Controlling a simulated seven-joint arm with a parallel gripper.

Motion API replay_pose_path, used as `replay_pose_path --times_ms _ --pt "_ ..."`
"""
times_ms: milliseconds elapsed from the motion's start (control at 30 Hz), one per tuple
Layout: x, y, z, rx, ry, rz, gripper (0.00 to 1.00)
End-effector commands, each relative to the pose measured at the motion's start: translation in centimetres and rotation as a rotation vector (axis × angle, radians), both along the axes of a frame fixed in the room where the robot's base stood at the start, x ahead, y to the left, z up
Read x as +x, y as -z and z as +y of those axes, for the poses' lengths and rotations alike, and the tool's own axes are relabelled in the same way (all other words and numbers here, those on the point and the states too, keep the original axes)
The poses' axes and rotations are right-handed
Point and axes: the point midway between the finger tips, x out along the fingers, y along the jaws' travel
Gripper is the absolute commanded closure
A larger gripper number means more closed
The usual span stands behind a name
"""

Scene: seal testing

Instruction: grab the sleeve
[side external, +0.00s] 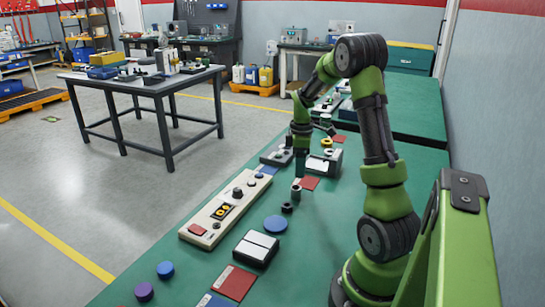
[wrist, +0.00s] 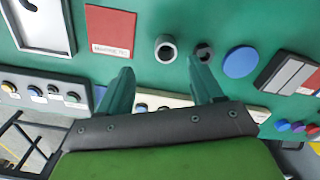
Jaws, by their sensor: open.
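A grey hollow cylinder, which looks like the sleeve (side external: 296,193), stands upright on the green bench. In the wrist view the sleeve (wrist: 165,50) shows its dark bore, just beyond the space between my fingertips. My gripper (side external: 301,172) is above the bench near the sleeve, apart from it. In the wrist view my gripper (wrist: 161,67) is open, with its two green fingers spread and nothing between them. A shorter dark ring (side external: 287,208) sits close beside the sleeve; it also shows in the wrist view (wrist: 204,53), near the right fingertip.
A red card (wrist: 111,32) lies left of the sleeve in the wrist view, beside a grey-framed tray (wrist: 42,22). A blue disc (side external: 276,224) and a black box with white panels (side external: 256,248) lie nearer the side camera. A long cream control panel (side external: 228,205) runs along the bench.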

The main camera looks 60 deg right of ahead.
Motion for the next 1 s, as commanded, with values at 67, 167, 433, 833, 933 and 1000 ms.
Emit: replay_pose_path --times_ms 67,167,433,833,933,1000 --pt "-0.1 1.7 0.1 0.004 0.002 0.004 0.34" --pt "0.0 2.9 0.1 0.002 0.001 0.001 0.34" --pt "0.0 5.1 0.5 0.004 0.001 0.002 0.34" --pt "0.2 9.0 0.9 -0.001 0.002 -0.001 0.34" --pt "0.2 8.9 0.9 -0.001 0.002 -0.001 0.34" --pt "0.2 8.9 0.9 -0.001 0.002 -0.001 0.37"
